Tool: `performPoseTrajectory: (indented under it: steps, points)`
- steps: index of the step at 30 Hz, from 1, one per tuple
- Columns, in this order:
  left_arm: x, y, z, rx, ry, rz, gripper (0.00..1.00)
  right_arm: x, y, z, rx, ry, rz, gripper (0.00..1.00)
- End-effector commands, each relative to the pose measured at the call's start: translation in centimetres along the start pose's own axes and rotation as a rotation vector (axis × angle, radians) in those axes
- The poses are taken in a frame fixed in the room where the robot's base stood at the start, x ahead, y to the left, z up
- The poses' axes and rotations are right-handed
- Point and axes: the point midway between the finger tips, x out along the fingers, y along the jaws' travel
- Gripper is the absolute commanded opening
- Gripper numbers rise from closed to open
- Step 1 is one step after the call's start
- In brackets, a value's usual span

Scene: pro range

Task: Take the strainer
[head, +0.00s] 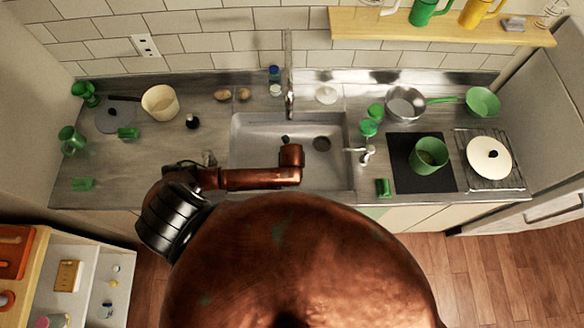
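A shiny metal bowl with a long green handle (405,103), which looks like the strainer, sits at the back right of the counter. Its handle points right, towards a green bowl (482,102). Whether the metal bowl has holes is too small to tell. My copper-coloured left arm reaches in at lower left and its link crosses the front of the sink, well left of the metal bowl. I cannot make out the fingers of either gripper.
The sink (245,145) is in the middle, with a tall faucet (289,85) behind it. A green pot (429,155) stands on the black hob (408,180). Green jars (369,128) stand left of the metal bowl.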

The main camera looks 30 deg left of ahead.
Motion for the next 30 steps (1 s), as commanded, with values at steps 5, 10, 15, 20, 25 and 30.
performPoseTrajectory:
  steps: [5,10,15,20,25,30]
  points:
    - [0.70,0.05,-0.01,0.000,0.000,0.000,0.43,0.00,-0.03,-0.02,-0.001,0.000,0.000,0.39]
    - [0.67,0.05,-0.02,0.000,0.000,0.000,0.41,0.00,-0.01,-0.02,-0.001,0.000,0.000,0.39]
    - [0.66,0.05,-0.02,0.000,0.000,0.000,0.29,-0.01,0.16,0.02,-0.002,0.000,0.002,0.39]
    - [0.65,0.06,-0.02,0.000,0.000,0.000,0.18,-0.03,0.38,0.07,-0.002,-0.001,0.004,0.39]
    - [0.65,0.05,-0.02,0.000,0.000,0.000,0.06,-0.04,0.52,0.10,-0.003,-0.002,0.005,0.39]
    - [0.64,0.04,0.00,0.000,0.000,0.000,0.00,-0.04,0.55,0.12,-0.003,-0.002,0.006,0.39]
